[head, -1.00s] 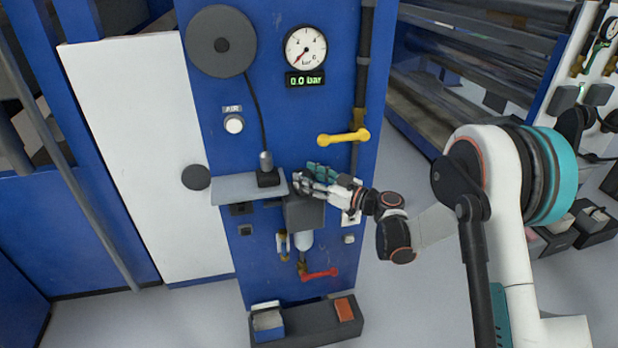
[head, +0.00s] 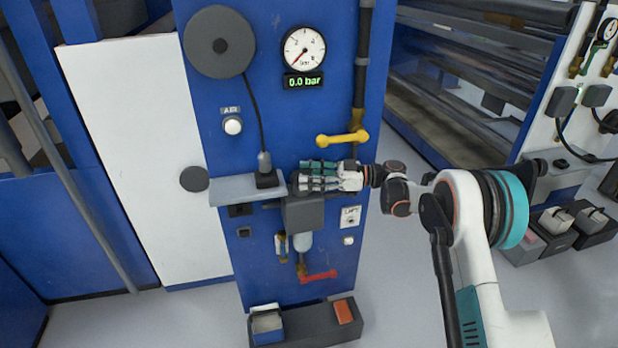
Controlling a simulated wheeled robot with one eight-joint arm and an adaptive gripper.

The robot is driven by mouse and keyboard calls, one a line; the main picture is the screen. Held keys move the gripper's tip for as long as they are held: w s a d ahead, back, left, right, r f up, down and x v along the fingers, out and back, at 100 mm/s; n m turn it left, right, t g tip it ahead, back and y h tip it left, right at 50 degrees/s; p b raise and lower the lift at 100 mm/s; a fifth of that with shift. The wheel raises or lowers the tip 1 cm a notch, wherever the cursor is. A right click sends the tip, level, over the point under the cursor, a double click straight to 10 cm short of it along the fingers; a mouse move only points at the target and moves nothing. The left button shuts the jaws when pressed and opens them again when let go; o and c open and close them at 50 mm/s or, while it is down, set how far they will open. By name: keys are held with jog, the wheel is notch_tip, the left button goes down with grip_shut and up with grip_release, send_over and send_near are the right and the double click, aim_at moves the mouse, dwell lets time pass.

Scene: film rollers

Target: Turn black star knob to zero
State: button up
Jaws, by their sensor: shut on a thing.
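My gripper (head: 318,179) is shut at the top of the grey regulator block (head: 303,214) on the blue panel, right of the small grey shelf. The black star knob is hidden by the fingers, which close around its place above the block. A round pressure gauge (head: 304,50) is at the panel's top, its needle pointing lower left. The display (head: 303,82) under it reads 0.0 bar in green.
A yellow lever (head: 343,138) sits on the pipe just above my gripper. The grey shelf (head: 247,190) with a cabled plug is close on the left. A red lever (head: 318,275) is below the clear bowl (head: 302,242). Open floor lies right of the panel.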

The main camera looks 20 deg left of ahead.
jog(key=shift+w+n+g+h, duration=0.15)
jog(key=shift+n+g+h, duration=0.25)
jog(key=shift+n+g, duration=0.5)
jog(key=shift+g, duration=0.3)
jog(key=o, duration=1.1)
jog(key=shift+c, duration=0.2)
jog(key=shift+m, duration=0.3)
